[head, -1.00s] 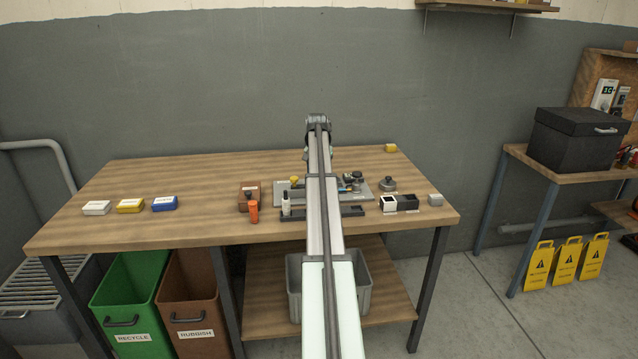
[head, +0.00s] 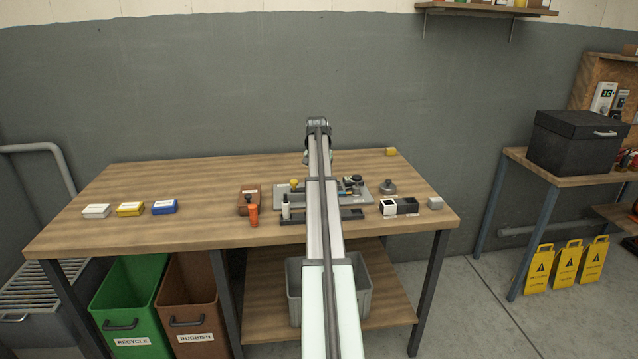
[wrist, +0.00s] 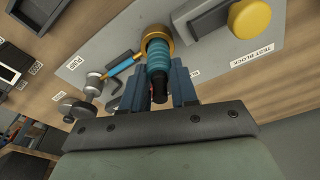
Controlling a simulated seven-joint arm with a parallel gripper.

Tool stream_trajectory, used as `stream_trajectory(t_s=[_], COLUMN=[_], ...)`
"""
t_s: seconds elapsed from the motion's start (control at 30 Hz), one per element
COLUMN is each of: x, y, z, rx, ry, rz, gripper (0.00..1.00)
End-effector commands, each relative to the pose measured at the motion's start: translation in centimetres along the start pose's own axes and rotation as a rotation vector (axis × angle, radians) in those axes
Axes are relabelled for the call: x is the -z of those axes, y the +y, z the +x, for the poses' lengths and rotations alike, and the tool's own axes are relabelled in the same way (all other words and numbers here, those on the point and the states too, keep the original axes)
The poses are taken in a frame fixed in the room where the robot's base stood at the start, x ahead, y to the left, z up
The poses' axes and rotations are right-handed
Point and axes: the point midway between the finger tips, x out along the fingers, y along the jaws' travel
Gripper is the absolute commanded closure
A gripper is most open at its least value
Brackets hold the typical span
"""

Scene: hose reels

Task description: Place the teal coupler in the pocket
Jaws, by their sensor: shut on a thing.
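In the wrist view, the teal coupler (wrist: 160,58) is a ribbed teal cylinder with a black end. It sits between the two blue fingers of my gripper (wrist: 158,80), which is shut on it. A brass ring (wrist: 156,36) surrounds its far end; I cannot tell whether this belongs to the coupler or to a pocket in the grey plate (wrist: 110,52). In the head view, my arm hides the gripper and the coupler. The pocket cannot be made out with certainty.
A yellow knob (wrist: 249,18) stands on the plate by the "TEST BLOCK" label. A blue-and-metal valve piece (wrist: 100,80) lies left of the fingers.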

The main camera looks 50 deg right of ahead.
Motion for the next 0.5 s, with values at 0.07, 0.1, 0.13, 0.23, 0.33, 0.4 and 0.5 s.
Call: stream_trajectory(t_s=[0.07,0.1,0.13,0.23,0.33,0.4,0.5], x=[0.1,0.1,0.2,0.4,0.7,0.9,1.2], y=[0.0,0.0,0.0,0.0,-0.1,-0.1,-0.1], z=[-0.2,-0.5,-0.8,-2.1,-3.8,-5.1,-6.8], rx=[0.0,0.0,0.0,0.0,0.0,0.0,0.0], ry=[0.0,0.0,0.0,0.001,0.002,0.002,0.001], rz=[0.0,0.0,0.0,0.0,0.0,-0.001,-0.001], gripper=[1.0,1.0,1.0,1.0,1.0,1.0,1.0])
